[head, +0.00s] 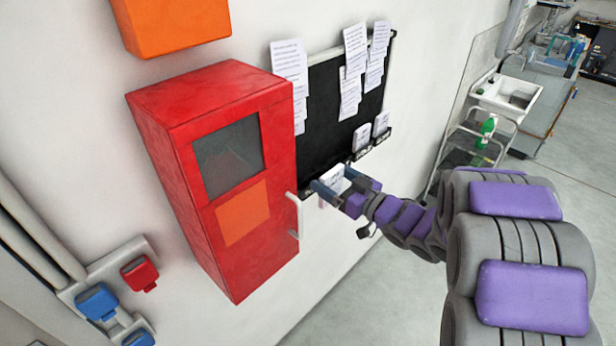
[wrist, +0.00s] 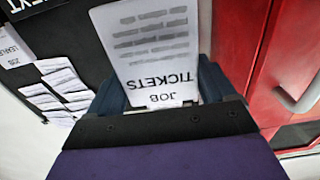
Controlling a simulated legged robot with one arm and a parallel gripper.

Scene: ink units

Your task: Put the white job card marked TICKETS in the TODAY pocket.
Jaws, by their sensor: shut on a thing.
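My gripper (head: 342,190) is shut on the white job card (wrist: 155,45), held in front of the lower part of the black board (head: 322,112). In the wrist view the card's words TICKETS and JOB read upside down, with grey printed lines beyond them. The card also shows in the head view (head: 334,178), partly covered by the jaws. I cannot make out the TODAY pocket; the gripper and card cover part of the board's lower edge. Whether the card touches a pocket cannot be told.
A red cabinet (head: 222,165) with a pale handle (head: 296,215) stands close to the left of my gripper. Pockets with white cards (head: 362,137) line the board's lower right. Paper sheets (head: 288,68) hang above. Another job card (wrist: 12,45) shows in the wrist view.

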